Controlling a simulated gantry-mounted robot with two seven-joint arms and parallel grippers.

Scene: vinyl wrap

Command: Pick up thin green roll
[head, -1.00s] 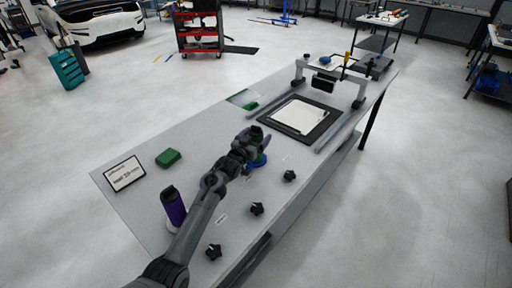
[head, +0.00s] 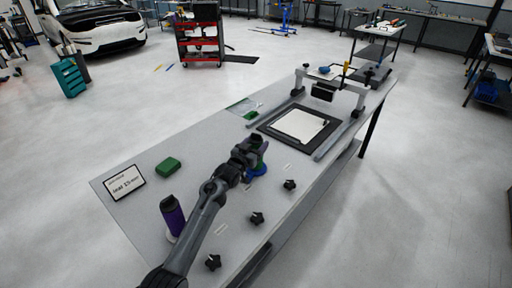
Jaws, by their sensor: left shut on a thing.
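The thin green roll (head: 262,167) stands in a blue base (head: 257,174) near the middle of the table. Most of it is hidden behind my left gripper. My left gripper (head: 257,146) is at the roll's upper part and shut on it. The roll still appears to be at its blue base; I cannot tell whether it has lifted. My right gripper is out of view.
A thicker purple roll (head: 172,217) stands by my left forearm. A green block (head: 168,166) and a sign (head: 124,182) lie at the left. A black mat (head: 272,130) with a white sheet lies beyond.

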